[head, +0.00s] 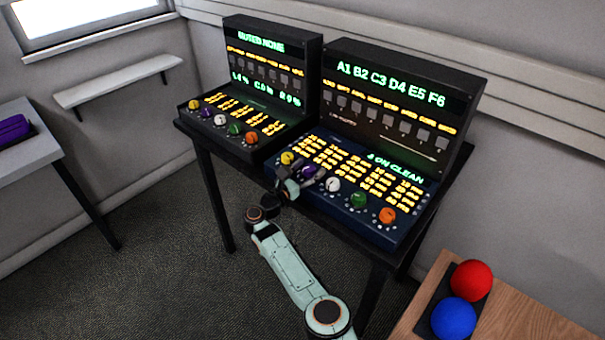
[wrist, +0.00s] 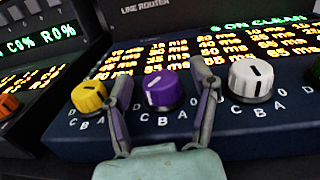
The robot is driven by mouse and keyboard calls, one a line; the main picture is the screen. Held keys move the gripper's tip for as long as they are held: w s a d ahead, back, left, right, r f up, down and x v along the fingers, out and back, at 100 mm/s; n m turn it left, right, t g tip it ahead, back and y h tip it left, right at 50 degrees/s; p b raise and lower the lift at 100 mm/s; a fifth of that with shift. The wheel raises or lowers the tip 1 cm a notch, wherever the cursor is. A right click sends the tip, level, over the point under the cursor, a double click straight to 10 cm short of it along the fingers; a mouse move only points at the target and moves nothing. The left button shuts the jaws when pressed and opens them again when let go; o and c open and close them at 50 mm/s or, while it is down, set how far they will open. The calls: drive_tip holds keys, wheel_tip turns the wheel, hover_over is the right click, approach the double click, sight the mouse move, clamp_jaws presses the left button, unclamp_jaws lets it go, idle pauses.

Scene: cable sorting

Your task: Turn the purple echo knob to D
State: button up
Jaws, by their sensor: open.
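The purple knob (wrist: 163,90) is on the front panel of the blue right-hand console, between a yellow knob and a white knob. A pale mark shows on the left part of its face, and letters D, C, B and A are printed below it. My gripper (wrist: 164,86) is open, with one finger on each side of the purple knob; I cannot tell if either finger touches it. In the head view, the gripper (head: 301,180) is at this console and partly hides the purple knob (head: 309,172).
The yellow (wrist: 88,96) and white (wrist: 250,80) knobs sit close to my fingers. Green (head: 358,200) and orange (head: 387,215) knobs are farther right. The left console (head: 243,130) has its own purple knob (head: 206,113). Red (head: 472,280) and blue (head: 453,317) balls are at the lower right.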

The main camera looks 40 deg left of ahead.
drive_tip(key=s+d, duration=0.1)
drive_tip(key=s, duration=1)
drive_tip(key=shift+s, duration=0.4)
